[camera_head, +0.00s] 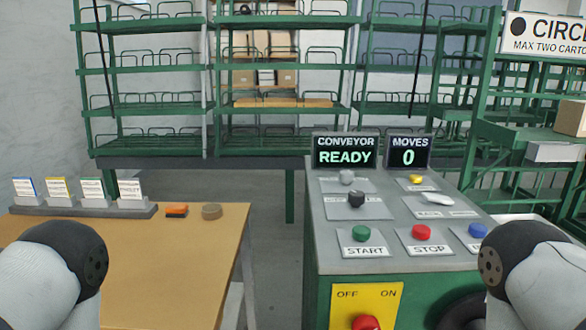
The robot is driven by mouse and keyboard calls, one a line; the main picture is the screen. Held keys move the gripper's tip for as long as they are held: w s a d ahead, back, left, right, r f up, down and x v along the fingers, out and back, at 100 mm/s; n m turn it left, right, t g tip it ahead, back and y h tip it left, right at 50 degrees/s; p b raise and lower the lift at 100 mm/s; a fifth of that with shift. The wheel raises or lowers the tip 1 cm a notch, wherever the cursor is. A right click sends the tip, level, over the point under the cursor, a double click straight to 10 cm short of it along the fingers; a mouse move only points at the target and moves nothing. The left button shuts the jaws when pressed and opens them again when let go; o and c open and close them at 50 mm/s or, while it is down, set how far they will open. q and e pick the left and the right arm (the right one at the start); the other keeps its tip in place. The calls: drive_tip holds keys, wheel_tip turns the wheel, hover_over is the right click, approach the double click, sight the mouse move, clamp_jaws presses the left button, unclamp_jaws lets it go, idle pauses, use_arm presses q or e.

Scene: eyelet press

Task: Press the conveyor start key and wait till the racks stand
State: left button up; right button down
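The green start key (361,234) stands on the grey console top, above a label reading START. The console display (345,152) reads CONVEYOR READY, and the display beside it (408,152) reads MOVES 0. The green racks (285,65) stand behind the console across the back. I cannot tell from one frame whether they move. Parts of my two arms show at the lower left and lower right corners. Neither of my grippers is in view, and nothing shows touching the start key.
A red stop key (421,232) and a blue key (478,230) sit right of start. A black knob (356,198) is behind it. A yellow OFF/ON panel (352,298) has a red knob. A wooden table (180,240) with cards stands left, with a gap between.

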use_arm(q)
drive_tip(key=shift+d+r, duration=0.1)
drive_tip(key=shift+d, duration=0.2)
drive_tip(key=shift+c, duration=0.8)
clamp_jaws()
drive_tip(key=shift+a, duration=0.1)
